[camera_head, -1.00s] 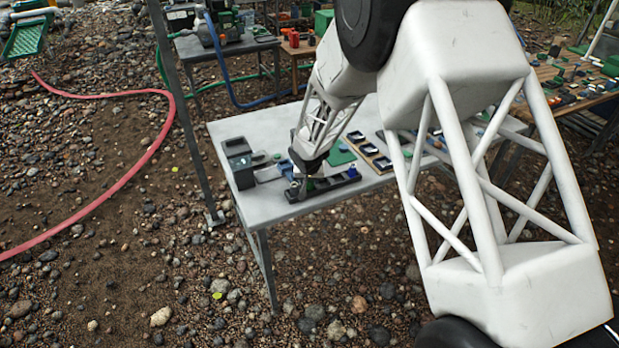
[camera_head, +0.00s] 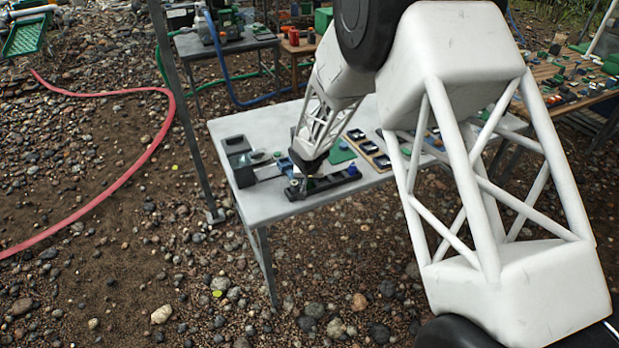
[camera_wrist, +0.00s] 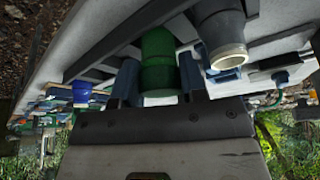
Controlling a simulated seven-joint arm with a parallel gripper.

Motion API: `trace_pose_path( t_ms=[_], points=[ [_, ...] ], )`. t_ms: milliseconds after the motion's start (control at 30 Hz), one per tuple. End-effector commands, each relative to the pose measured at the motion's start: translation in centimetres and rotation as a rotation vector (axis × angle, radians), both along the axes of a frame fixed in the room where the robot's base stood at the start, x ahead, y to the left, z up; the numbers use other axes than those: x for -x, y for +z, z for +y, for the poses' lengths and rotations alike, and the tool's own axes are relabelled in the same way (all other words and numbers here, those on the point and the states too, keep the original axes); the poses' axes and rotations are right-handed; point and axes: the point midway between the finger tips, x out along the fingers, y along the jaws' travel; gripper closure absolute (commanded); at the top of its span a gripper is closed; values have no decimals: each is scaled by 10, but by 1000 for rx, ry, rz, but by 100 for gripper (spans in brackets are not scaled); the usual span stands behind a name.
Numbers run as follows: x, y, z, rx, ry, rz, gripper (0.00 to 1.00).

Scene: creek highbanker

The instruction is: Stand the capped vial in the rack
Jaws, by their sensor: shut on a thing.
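My gripper (camera_wrist: 160,85) is shut on a green cylinder, which I take to be the capped vial (camera_wrist: 158,55). It sits between the two blue-grey fingers in the wrist view. Its far end is cut off at a dark edge. In the head view my gripper (camera_head: 298,184) is low over the near edge of the grey table; the vial is too small there to make out. A long black holder, probably the rack (camera_head: 335,186), lies beside and partly behind the gripper. A dark bar (camera_wrist: 125,38) crosses the wrist view near the vial; I cannot tell whether they touch.
A grey cylinder with a pale end (camera_wrist: 228,55) is close beside the held vial. A blue-capped piece (camera_wrist: 82,92) is on the other side. The table (camera_head: 240,128) also holds a dark box (camera_head: 240,165), a green mat (camera_head: 341,152) and black trays. Its far left corner is clear.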

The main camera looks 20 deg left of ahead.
Motion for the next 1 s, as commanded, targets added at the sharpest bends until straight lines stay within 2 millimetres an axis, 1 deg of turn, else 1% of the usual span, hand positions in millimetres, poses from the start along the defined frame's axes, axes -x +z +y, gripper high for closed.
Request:
trace_pose_path(
  t_ms=[433,733,1000],
  points=[
    [0,0,0,0,0,0,84],
    [1,-6,0,0,0,1,84],
    [0,-7,0,0,0,1,84]
  ],
)
